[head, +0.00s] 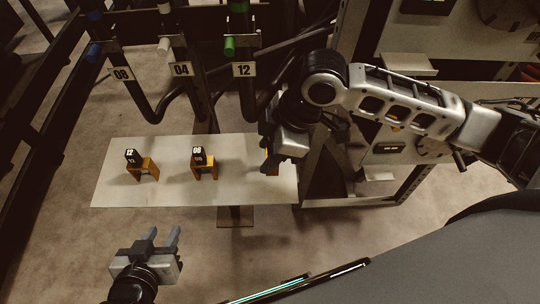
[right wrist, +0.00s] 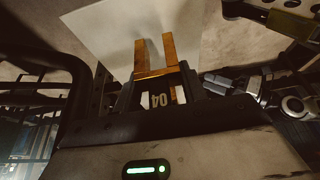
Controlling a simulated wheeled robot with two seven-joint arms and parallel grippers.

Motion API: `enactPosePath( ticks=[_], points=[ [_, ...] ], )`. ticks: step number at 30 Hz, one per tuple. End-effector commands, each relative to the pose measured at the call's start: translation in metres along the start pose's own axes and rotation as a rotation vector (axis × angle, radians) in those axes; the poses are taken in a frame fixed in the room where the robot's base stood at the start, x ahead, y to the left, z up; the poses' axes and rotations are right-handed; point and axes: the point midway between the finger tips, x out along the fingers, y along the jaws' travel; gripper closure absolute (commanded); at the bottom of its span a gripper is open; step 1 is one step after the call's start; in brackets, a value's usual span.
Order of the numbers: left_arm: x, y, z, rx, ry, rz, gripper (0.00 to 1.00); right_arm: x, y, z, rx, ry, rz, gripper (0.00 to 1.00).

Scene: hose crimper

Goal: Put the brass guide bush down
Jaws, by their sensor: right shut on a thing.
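The brass guide bush (right wrist: 155,62) has two prongs and a black block marked 04. My right gripper (right wrist: 158,98) is shut on its black block, with a finger on each side. In the head view my right gripper (head: 272,160) is over the right end of a pale shelf (head: 172,196) and hides most of the bush. The prongs point at the shelf; I cannot tell whether they touch it. My left gripper (head: 163,238) is open and empty, in front of the shelf.
Two similar brass pieces with black blocks, marked 12 (head: 143,167) and 08 (head: 203,166), stand on the shelf's left and middle. Black hoses with tags 08 (head: 121,74), 04 (head: 181,69) and 12 (head: 244,69) hang behind. A metal frame (head: 345,202) stands to the right.

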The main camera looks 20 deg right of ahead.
Motion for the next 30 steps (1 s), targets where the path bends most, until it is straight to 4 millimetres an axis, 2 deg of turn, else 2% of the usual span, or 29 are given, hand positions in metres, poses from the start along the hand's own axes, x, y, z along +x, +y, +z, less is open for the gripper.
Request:
enactPosePath(
  ticks=[3,5,15,16,18,26,30],
  points=[
    [0.000,0.000,0.000,-0.002,0.003,0.001,0.64,0.019,-0.001,0.010,0.004,-0.003,-0.003,0.84],
    [0.000,0.000,-0.001,-0.003,0.004,0.001,0.64,0.024,0.000,0.012,0.002,-0.002,-0.002,0.84],
    [0.000,0.001,-0.002,-0.009,0.006,0.001,0.64,0.027,0.000,0.013,0.001,-0.001,-0.001,0.84],
    [0.000,0.001,-0.002,-0.009,0.006,0.001,0.64,0.028,0.000,0.013,0.001,-0.002,-0.001,0.53],
    [0.000,0.001,-0.002,-0.009,0.005,0.000,0.64,0.027,0.000,0.013,0.001,-0.002,-0.001,0.37],
    [0.001,0.001,0.001,-0.009,0.000,0.000,0.64,0.027,0.000,0.013,0.000,-0.002,-0.001,0.37],
    [0.000,0.001,0.001,-0.008,-0.003,-0.001,0.64,0.017,0.000,0.012,0.000,-0.001,0.001,0.37]
  ],
)
